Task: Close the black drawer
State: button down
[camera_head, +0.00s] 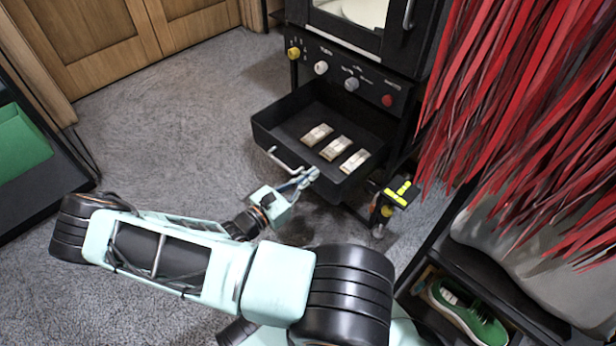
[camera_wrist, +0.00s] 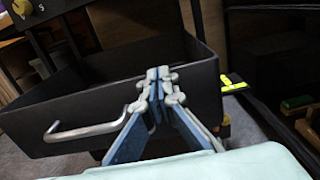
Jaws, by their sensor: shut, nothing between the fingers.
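The black drawer (camera_head: 268,133) is pulled out of the black cabinet with several knobs, and three small pale packets (camera_head: 335,148) lie inside it. Its silver bar handle (camera_head: 285,160) is on the front panel; the handle also shows in the wrist view (camera_wrist: 85,130). My gripper (camera_head: 312,174) is shut and empty, at the drawer's front panel to the right of the handle. In the wrist view the shut fingertips (camera_wrist: 157,84) overlap the front panel (camera_wrist: 195,95) near its top edge. I cannot tell whether they touch it.
A black and yellow object (camera_head: 397,195) stands on the floor right of the drawer. Red strands (camera_head: 510,110) hang at the right, above a shelf with a green shoe (camera_head: 467,315). Grey carpet (camera_head: 180,130) is clear to the left.

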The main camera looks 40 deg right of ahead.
jog(key=w+d+p, duration=0.1)
jog(key=d, duration=0.7)
jog(key=w+d+p, duration=0.1)
jog(key=d, duration=0.8)
jog(key=w+d+p, duration=0.1)
jog(key=d, duration=0.7)
jog(key=shift+w+d+p, duration=0.3)
jog(key=shift+d, duration=0.2)
jog(key=shift+r, duration=0.15)
